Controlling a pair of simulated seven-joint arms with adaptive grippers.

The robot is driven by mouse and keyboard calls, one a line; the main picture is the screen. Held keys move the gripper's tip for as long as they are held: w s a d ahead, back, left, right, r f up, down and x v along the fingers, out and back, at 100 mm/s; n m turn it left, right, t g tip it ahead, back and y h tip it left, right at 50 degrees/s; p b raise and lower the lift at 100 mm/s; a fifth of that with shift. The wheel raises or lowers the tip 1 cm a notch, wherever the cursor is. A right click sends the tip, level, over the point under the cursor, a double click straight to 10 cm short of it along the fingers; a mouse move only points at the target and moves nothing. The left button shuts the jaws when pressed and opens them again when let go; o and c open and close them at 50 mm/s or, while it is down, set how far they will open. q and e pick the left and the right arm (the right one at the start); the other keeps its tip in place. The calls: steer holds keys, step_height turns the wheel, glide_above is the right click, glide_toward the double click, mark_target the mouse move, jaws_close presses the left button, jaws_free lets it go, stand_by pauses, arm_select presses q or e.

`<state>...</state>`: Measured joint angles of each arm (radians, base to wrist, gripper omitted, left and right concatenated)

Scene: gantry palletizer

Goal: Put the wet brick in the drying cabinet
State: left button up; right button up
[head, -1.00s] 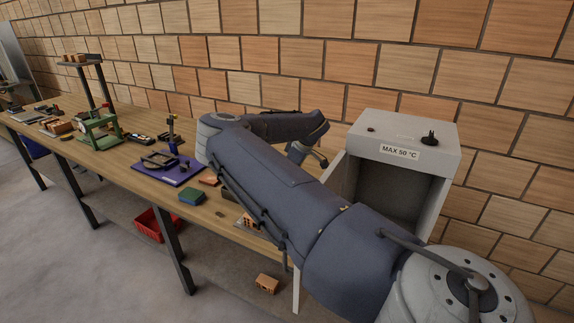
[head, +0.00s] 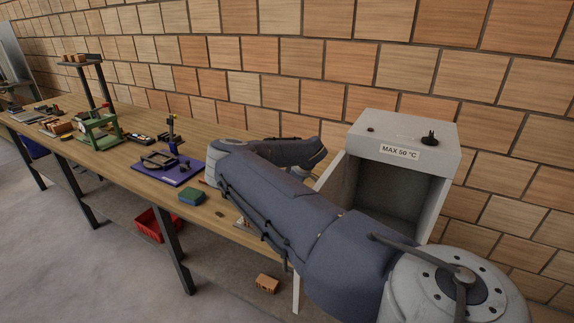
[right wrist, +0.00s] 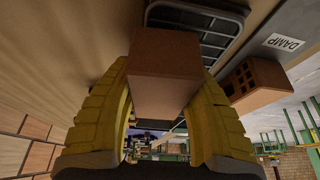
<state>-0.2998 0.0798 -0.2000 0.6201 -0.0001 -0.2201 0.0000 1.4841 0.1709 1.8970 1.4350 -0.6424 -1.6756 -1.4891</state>
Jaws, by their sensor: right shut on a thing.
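In the right wrist view, my right gripper (right wrist: 166,95) has its two yellow fingers shut on a plain reddish-brown brick (right wrist: 165,65). A dark ribbed rack (right wrist: 215,20) shows just beyond the brick; I cannot tell whether they touch. A brick with holes (right wrist: 255,82) lies beside it, near a "DAMP" label (right wrist: 285,43). In the head view, the grey drying cabinet (head: 450,137) stands at the right, marked "MAX 50 °C". Its front is open and its visible inside looks empty. My right arm hides its lower part and the gripper. My left gripper is out of view.
The wooden bench (head: 130,165) runs to the left along a block wall. A blue plate with a fixture (head: 170,172), a green-and-yellow sponge (head: 191,196) and a green press (head: 98,132) stand on it. A red crate (head: 150,224) and a loose brick (head: 267,284) are below.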

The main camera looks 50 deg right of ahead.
steer(key=shift+f, duration=0.35)
steer(key=o, duration=1.4)
steer(key=shift+r, duration=0.15)
steer(key=v, duration=1.1)
steer(key=shift+d, duration=0.15)
steer(key=o, duration=0.3)
steer(key=shift+s+r, duration=0.15)
steer(key=shift+r, duration=0.3)
steer(key=o, duration=0.4)
steer(key=shift+r, duration=0.1)
